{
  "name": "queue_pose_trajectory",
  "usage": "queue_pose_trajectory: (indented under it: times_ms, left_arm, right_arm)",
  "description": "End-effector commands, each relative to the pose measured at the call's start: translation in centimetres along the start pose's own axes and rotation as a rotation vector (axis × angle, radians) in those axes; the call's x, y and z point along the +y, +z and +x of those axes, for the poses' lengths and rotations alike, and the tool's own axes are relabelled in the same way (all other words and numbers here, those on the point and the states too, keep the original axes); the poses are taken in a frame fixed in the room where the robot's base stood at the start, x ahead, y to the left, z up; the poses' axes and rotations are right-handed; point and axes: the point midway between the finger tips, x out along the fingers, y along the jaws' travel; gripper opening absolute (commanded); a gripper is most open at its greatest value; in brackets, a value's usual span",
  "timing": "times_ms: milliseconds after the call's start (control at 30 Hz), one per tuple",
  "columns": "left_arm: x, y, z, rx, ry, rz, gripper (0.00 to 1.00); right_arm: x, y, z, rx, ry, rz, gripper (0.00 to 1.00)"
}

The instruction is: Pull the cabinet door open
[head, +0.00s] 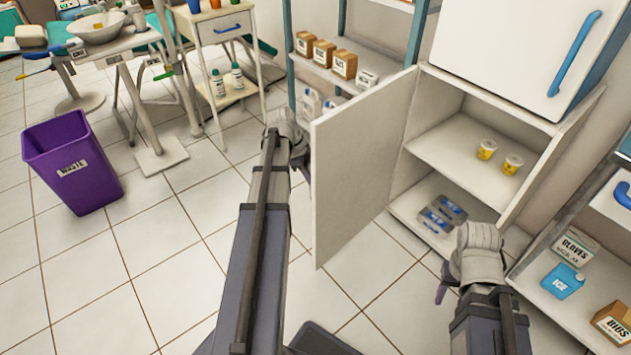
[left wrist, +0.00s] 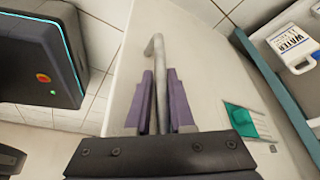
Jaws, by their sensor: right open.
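The lower cabinet door (head: 350,180) stands swung wide open, showing the cabinet's inside in the head view. Its pale outer face (left wrist: 205,75) fills the middle of the left wrist view. There a grey bar handle (left wrist: 156,75) runs between the purple fingers of my left gripper (left wrist: 163,100), which appear closed around it. In the head view my left gripper is mostly hidden by my arm and the door edge. My right gripper (head: 442,288) is open and empty, low in front of the cabinet opening.
Yellow cups (head: 487,149) stand on the cabinet's upper shelf (head: 470,165), and a clear container (head: 440,217) sits on its floor. A shelf unit with boxes (head: 345,65) stands behind the door. A purple waste bin (head: 75,165) is at left; tiles between are clear.

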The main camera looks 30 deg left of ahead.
Motion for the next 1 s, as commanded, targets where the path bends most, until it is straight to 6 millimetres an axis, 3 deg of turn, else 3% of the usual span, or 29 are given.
queue_pose_trajectory:
  times_ms: [33, 233, 667, 1000]
  left_arm:
    - [0.4, 0.3, -0.1, -0.006, 0.004, -0.005, 0.24]
    - [0.2, 0.2, 0.0, -0.004, 0.002, -0.003, 0.47]
    - [0.0, 0.0, -0.7, -0.002, 0.000, -0.001, 0.47]
    - [0.1, -0.1, -4.7, -0.002, -0.001, -0.003, 0.47]
  right_arm:
    - [0.0, 0.0, 0.0, 0.000, 0.000, 0.000, 0.50]
    - [0.0, 0.0, 0.0, 0.000, 0.000, 0.000, 0.50]
    - [0.1, 0.0, -0.6, 0.000, 0.000, 0.000, 0.50]
    - [0.5, 0.3, -4.3, -0.002, 0.003, 0.003, 0.50]
